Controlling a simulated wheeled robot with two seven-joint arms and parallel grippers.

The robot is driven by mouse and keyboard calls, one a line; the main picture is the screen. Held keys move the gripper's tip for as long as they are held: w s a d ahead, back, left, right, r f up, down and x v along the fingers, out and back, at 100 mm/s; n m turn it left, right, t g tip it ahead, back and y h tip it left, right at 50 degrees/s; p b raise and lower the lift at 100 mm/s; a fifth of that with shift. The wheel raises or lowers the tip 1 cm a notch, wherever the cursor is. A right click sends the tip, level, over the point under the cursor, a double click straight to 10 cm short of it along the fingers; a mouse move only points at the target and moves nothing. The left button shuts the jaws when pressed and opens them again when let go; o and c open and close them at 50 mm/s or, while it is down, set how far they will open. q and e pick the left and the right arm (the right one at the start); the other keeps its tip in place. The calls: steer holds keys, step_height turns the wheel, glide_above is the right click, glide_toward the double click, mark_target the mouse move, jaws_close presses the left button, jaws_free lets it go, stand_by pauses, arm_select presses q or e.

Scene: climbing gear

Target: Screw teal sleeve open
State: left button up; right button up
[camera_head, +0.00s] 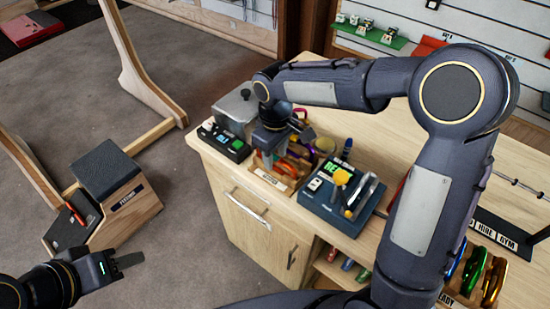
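I cannot make out a teal sleeve; it is hidden or too small to tell. Several orange and red carabiners (298,160) stand in a small wooden rack (270,179) with a label on its front, on the wooden counter. My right gripper (268,157) points down at the left part of this rack, close to the carabiners. It covers part of them, and whether it is shut on one does not show. My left gripper (122,262) is low at the left, over the floor and away from the counter. Its finger gap is not clear.
A black device with a green display (224,142) and a grey lidded box (236,108) stand left of the rack. A blue-grey device with a yellow knob (340,195) stands right of it. Blue, green and gold carabiners (472,270) sit at the lower right. A wooden step box (128,205) stands on the floor.

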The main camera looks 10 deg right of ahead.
steer(key=shift+r, duration=0.55)
steer(key=shift+s+a, duration=0.4)
steer(key=shift+a, duration=0.25)
steer(key=shift+f, duration=0.2)
steer(key=shift+f+b, duration=1)
steer(key=shift+f, duration=0.3)
steer(key=shift+d, duration=0.1)
steer(key=shift+w+d, duration=0.45)
steer(key=shift+d, duration=0.05)
